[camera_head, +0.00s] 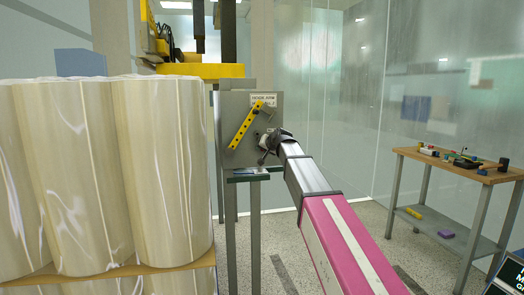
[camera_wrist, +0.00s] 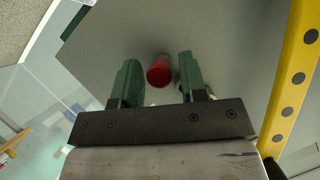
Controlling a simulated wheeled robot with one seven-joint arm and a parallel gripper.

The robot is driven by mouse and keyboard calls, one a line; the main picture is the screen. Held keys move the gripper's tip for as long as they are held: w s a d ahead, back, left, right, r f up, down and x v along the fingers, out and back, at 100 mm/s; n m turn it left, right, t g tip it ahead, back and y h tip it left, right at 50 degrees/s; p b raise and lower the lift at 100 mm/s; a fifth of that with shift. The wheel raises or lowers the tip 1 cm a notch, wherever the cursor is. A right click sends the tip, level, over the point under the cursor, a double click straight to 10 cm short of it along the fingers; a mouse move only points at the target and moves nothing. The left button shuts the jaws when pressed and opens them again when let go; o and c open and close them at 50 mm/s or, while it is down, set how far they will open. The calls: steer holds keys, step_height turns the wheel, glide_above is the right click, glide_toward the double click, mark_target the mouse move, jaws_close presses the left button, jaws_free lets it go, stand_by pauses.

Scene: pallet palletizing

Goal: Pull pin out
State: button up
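A grey metal panel (camera_head: 240,128) stands on a post and carries a yellow bar with a row of holes (camera_head: 243,128), set at a slant. The same yellow bar runs down the right side of the wrist view (camera_wrist: 296,75). A round red knob (camera_wrist: 159,70), perhaps the end of the pin, stands out from the panel between my green fingers. My gripper (camera_wrist: 159,64) is open, with a visible gap on each side of the knob. In the head view my gripper (camera_head: 268,146) is at the panel's lower right and hides the knob.
Tall wrapped cylinders (camera_head: 165,165) on a pallet fill the left. A wooden workbench (camera_head: 455,165) with tools and a lower shelf stands at the right. A translucent wall (camera_head: 335,110) closes the back. Floor between panel and bench looks clear.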

jaws_close()
steer(key=shift+s, duration=0.2)
steer(key=shift+s+d, duration=0.3)
steer(key=shift+s, duration=0.6)
steer(key=shift+s+d, duration=0.25)
steer(key=shift+s, duration=0.65)
steer(key=shift+s+d, duration=0.3)
steer(key=shift+s, duration=0.6)
